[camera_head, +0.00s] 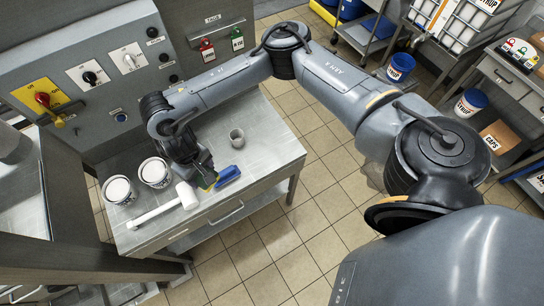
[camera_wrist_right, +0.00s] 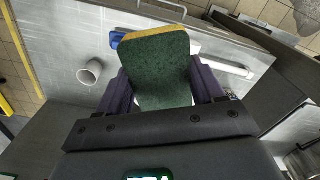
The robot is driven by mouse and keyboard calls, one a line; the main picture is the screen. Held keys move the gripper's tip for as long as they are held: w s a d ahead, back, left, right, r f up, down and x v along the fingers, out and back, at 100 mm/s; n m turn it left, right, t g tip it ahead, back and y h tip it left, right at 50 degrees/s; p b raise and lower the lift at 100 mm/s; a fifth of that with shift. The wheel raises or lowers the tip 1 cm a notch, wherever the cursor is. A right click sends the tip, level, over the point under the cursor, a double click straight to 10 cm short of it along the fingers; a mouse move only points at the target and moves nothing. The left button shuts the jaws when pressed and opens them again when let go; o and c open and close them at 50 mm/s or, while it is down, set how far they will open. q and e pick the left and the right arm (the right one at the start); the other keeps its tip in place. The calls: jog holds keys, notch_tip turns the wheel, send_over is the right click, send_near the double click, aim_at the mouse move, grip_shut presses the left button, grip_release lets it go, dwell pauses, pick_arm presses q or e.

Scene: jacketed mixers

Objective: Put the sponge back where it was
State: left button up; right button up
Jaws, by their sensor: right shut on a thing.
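The sponge (camera_wrist_right: 155,70), dark green with a yellow edge, is between the fingers of my right gripper (camera_wrist_right: 160,88) in the wrist view. In the head view my right gripper (camera_head: 205,180) points down over the front part of the metal worktable (camera_head: 262,150). Only a small green and yellow bit of the sponge (camera_head: 209,184) shows there, beside a blue object (camera_head: 228,174). I cannot tell whether the sponge touches the tabletop. My left gripper is not in view.
A white mallet (camera_head: 160,210) lies left of the gripper, with two white-filled tubs (camera_head: 155,172) (camera_head: 118,190) behind it. A grey cup (camera_head: 237,138) stands farther back. A control panel (camera_head: 90,75) rises behind the table. The tabletop right of the cup is clear.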

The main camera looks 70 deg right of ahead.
jog(key=s+d+f+m+b, duration=0.3)
jog(key=s+d+f+m, duration=0.2)
jog(key=s+d+f, duration=1.1)
jog(key=b, duration=0.2)
send_over(261, 161)
notch_tip(261, 161, down, 6)
jog(key=shift+a+r, duration=0.15)
jog(key=shift+f+b, duration=0.4)
jog(key=shift+f, duration=1.6)
jog(key=shift+f, duration=0.1)
jog(key=o, duration=0.9)
jog(key=shift+o, duration=0.2)
